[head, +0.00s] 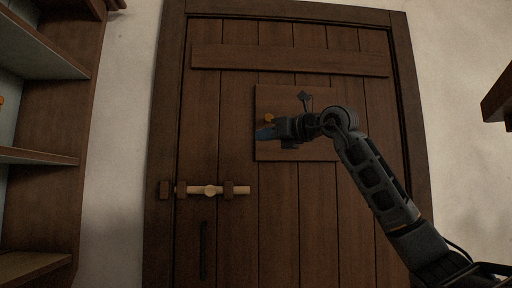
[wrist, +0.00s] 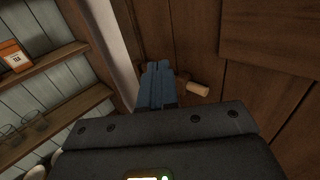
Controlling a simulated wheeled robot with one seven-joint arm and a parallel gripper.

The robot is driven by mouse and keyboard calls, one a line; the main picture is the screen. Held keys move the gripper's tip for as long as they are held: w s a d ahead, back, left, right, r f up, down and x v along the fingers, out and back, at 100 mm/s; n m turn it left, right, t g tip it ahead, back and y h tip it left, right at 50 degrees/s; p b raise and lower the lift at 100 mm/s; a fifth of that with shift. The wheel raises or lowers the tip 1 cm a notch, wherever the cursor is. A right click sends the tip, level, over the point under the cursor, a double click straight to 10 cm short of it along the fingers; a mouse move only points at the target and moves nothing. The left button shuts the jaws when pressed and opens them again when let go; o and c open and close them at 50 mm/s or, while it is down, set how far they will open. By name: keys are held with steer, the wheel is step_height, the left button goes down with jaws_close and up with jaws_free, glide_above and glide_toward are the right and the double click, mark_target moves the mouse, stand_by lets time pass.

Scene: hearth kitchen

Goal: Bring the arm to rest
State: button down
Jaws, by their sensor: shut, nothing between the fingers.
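My gripper (head: 263,134) is raised in front of the upper part of a wooden door (head: 220,120), with my arm bent up from the lower right. Its blue fingers point left and show in the wrist view (wrist: 158,82), shut together with nothing between them. The fingers overlap a square panel (head: 320,105) on the door in the head view; whether they touch it I cannot tell. A pale wooden bolt (head: 210,190) lies level across the door's left edge, below the gripper. Its end shows beside the fingers in the wrist view (wrist: 198,89).
A wooden shelf unit (head: 50,157) stands at the left; the wrist view shows an orange box (wrist: 14,56) and glasses (wrist: 34,120) on it. A dark wooden edge (head: 498,98) juts in at the right. A dark vertical handle (head: 204,250) is low on the door.

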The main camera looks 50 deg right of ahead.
steer(key=shift+s+a, duration=0.15)
steer(key=w+a+f+y, duration=0.3)
steer(key=a+f+y, duration=0.3)
steer(key=a+f, duration=0.25)
steer(key=s+a+f+m+t+y, duration=0.2)
steer(key=a+f+m+y, duration=0.1)
steer(key=a+f, duration=0.4)
steer(key=s+a+f+m+t+y, duration=0.1)
steer(key=s+a+f+m+y, duration=0.2)
steer(key=a+f, duration=0.45)
steer(key=s+a+f+m+t+y, duration=0.2)
steer(key=a+f+m, duration=0.2)
steer(key=a+f, duration=0.25)
steer(key=s+a+f+m+h, duration=0.3)
steer(key=s+f+m+h, duration=0.45)
steer(key=m, duration=0.25)
steer(key=s+a+f+m+h, duration=0.4)
steer(key=s+f+m+h, duration=0.25)
steer(key=f+m, duration=0.3)
steer(key=s+f+m+g, duration=0.2)
steer(key=s+f+g, duration=0.2)
steer(key=s, duration=0.6)
steer(key=s+f+m+g+y, duration=0.1)
steer(key=s+f+m+g, duration=0.2)
steer(key=s+f, duration=0.3)
steer(key=s+g, duration=0.1)
steer(key=s, duration=0.4)
steer(key=shift+a+y, duration=0.25)
steer(key=shift+y, duration=0.05)
